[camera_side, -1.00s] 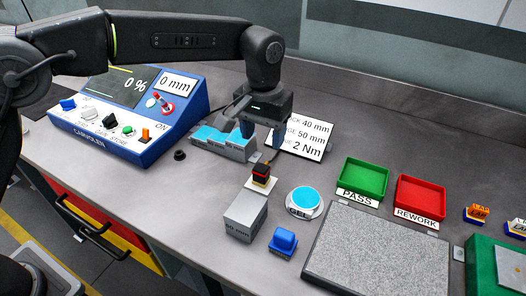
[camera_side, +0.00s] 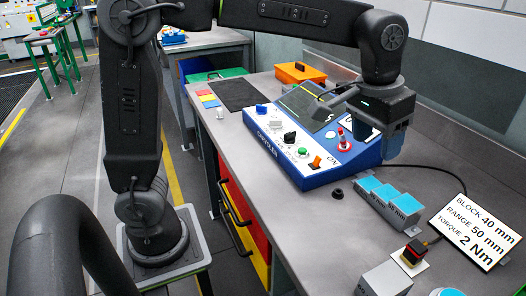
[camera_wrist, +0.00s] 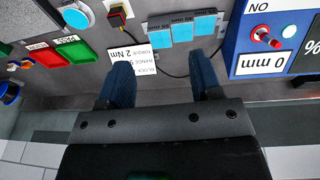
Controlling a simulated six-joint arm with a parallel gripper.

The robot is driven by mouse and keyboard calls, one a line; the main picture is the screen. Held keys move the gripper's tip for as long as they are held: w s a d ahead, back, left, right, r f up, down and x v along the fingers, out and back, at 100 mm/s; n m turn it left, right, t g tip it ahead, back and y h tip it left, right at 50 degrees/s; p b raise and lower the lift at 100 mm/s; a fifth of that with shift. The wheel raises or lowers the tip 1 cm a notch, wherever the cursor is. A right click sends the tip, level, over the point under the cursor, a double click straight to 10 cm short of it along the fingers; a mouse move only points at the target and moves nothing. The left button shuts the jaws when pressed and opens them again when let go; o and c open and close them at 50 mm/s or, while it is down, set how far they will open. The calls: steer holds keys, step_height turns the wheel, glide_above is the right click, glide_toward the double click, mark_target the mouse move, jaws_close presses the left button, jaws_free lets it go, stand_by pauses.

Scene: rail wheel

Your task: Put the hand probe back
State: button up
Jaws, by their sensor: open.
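A small black block with a red band (camera_side: 413,250) stands on a white pad, and a dark cable runs to it; it looks like the hand probe. It also shows at the top of the wrist view (camera_wrist: 117,14). My gripper (camera_side: 382,142) is in the air by the right end of the blue console (camera_side: 316,171), away from the black and red block. In the wrist view its two blue fingers (camera_wrist: 161,63) are wide apart with nothing between them.
Teal-topped grey blocks (camera_side: 390,203) stand in a row between console and pad. A white sign (camera_side: 468,232) leans to their right. A grey block (camera_side: 386,279) is in front of the pad. Green (camera_wrist: 70,53) and red (camera_wrist: 42,58) trays show in the wrist view.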

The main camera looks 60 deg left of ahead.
steer(key=s+a+f+t, duration=0.1)
steer(key=s+a+f, duration=0.1)
steer(key=s+a, duration=0.3)
steer(key=s+a+f+t, duration=0.2)
steer(key=s+a, duration=0.4)
steer(key=s, duration=0.7)
steer(key=shift+s+f+y, duration=0.25)
steer(key=shift+f+y, duration=0.05)
steer(key=shift+f, duration=0.05)
